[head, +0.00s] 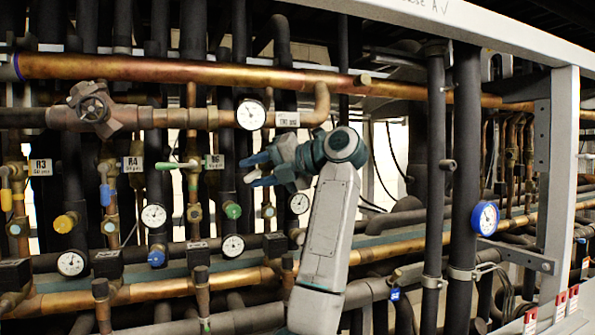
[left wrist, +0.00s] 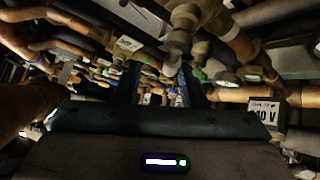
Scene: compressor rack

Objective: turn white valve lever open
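My left gripper (head: 254,170) is raised in front of the pipes, to the right of the tag marked 6, its teal fingers pointing left. In the left wrist view the two fingers (left wrist: 160,82) stand apart with a gap between them, and I see nothing clamped there. I cannot clearly pick out a white valve lever in either view; it may be hidden behind my gripper. A pale green lever (head: 176,165) is left of my gripper, apart from it. A blue lever (head: 106,194) and a yellow lever (head: 6,198) are further left. My right gripper is not in view.
A copper pipe (head: 190,72) runs across above my gripper. Round gauges (head: 251,114) stand close around it, and one (head: 299,203) is just below. Black vertical pipes (head: 465,150) and a white frame post (head: 560,190) stand to the right. Pipes crowd the space behind.

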